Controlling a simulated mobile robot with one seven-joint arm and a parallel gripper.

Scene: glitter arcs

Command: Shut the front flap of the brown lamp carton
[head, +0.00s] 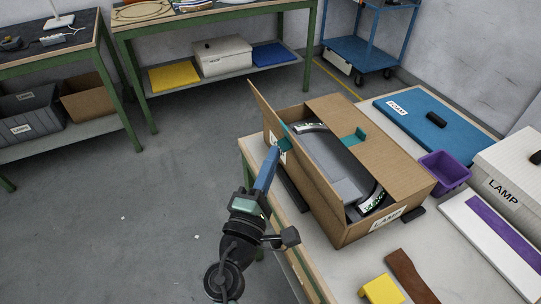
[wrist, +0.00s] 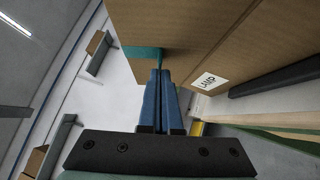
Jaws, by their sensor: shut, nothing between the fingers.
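The brown lamp carton (head: 318,194) stands on the bench with its top partly open, and grey and black-and-white contents show inside. One flap (head: 268,112) stands up, tilted, at its left side. The broad right flap (head: 375,150) lies nearly flat and has a teal tab (head: 358,135). My gripper (head: 275,152) is shut and empty at the carton's left side, close to another teal tab (head: 285,139). In the wrist view the blue fingers (wrist: 160,74) point at the carton wall (wrist: 205,25) beside the teal tab (wrist: 142,53); I cannot tell if they touch.
A yellow block (head: 381,289) and a brown strip (head: 411,277) lie in front. The floor (head: 120,220) at left is open.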

